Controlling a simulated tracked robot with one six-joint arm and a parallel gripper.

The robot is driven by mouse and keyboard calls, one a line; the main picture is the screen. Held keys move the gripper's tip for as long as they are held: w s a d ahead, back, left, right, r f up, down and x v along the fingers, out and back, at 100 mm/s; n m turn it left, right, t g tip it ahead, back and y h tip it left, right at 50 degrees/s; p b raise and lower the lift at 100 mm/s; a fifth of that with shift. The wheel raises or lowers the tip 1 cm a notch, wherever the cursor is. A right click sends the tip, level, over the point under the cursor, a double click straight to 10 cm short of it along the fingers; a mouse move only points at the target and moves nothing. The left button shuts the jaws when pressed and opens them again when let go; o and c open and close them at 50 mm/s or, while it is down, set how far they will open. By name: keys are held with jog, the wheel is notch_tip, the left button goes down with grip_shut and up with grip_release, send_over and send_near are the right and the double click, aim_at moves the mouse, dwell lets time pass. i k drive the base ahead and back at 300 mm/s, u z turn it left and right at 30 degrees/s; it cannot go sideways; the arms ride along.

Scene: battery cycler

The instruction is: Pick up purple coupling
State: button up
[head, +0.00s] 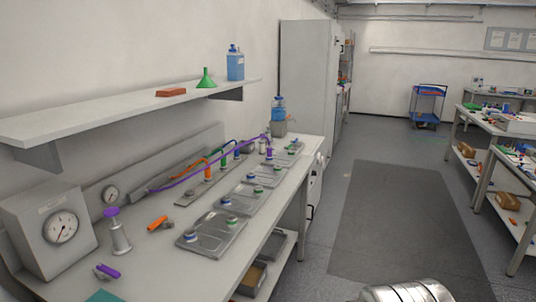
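A purple coupling (269,152) appears at the end of the purple hose (205,165), near the far end of the workbench, small in the head view. It seems to stand upright beside the metal plates; I cannot tell whether it is seated in something. Blue, green and orange hose ends stand in a row to its left. My gripper is not in view; only a silver rounded part, likely of my arm, shows at the bottom right edge.
The bench (165,262) also holds a gauge box (52,231), a purple-topped metal fitting (118,234), a purple-handled valve (107,271), an orange piece (157,223) and several metal plates (211,236). A shelf (120,113) overhangs its back. The floor mat (405,225) is clear.

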aim_at(269, 149)
jog(key=z, duration=0.05)
jog(key=i, duration=1)
jog(key=u, duration=0.05)
